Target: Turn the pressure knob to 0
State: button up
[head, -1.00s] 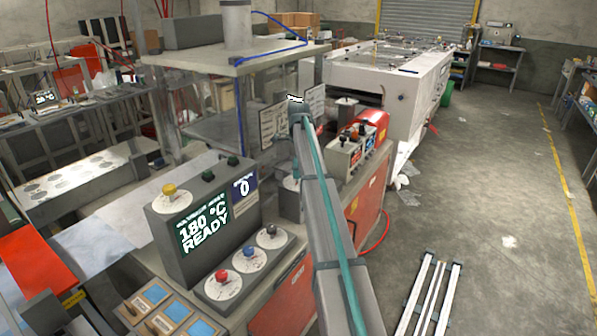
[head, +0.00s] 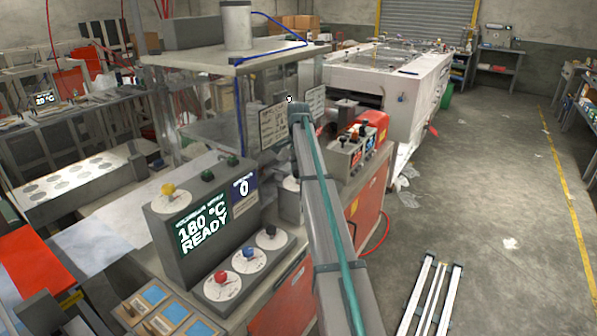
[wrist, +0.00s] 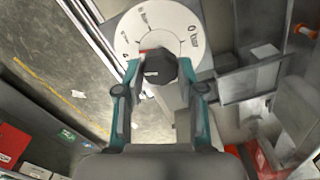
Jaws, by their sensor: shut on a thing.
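The pressure knob (wrist: 159,68) is a dark round knob in the middle of a white dial plate (wrist: 172,22) in the wrist view. The dial carries printed bar marks, with "0 bar" at its right. A small red mark shows at the knob's upper left and a pale line on the knob's face. My gripper (wrist: 159,72) has its two teal fingers on either side of the knob and is shut on it. In the head view my arm reaches in beside the press, and the fingers and knob are hidden.
A grey control box (head: 200,225) reads "180 °C READY", with a blue panel showing 0. A sloped box (head: 248,262) with red, blue and black knobs stands in front. The red cabinet (head: 375,195) lies right of my arm. Floor to the right is mostly clear.

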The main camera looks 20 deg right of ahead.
jog(key=n, duration=0.5)
jog(key=shift+w+n, duration=0.1)
jog(key=shift+n, duration=0.2)
jog(key=n, duration=0.4)
jog(key=shift+a, duration=0.15)
jog(key=n, duration=0.5)
jog(key=shift+n+b, duration=0.35)
jog(key=shift+n, duration=0.05)
jog(key=n, duration=0.4)
jog(key=shift+a+n, duration=0.15)
jog(key=shift+n, duration=0.15)
jog(key=n, duration=0.4)
jog(key=shift+n, duration=0.3)
jog(key=n, duration=0.5)
jog(key=shift+a, duration=0.1)
jog(key=n, duration=0.5)
jog(key=shift+n, duration=0.4)
jog(key=shift+s+n, duration=0.2)
jog(key=shift+n, duration=2.1)
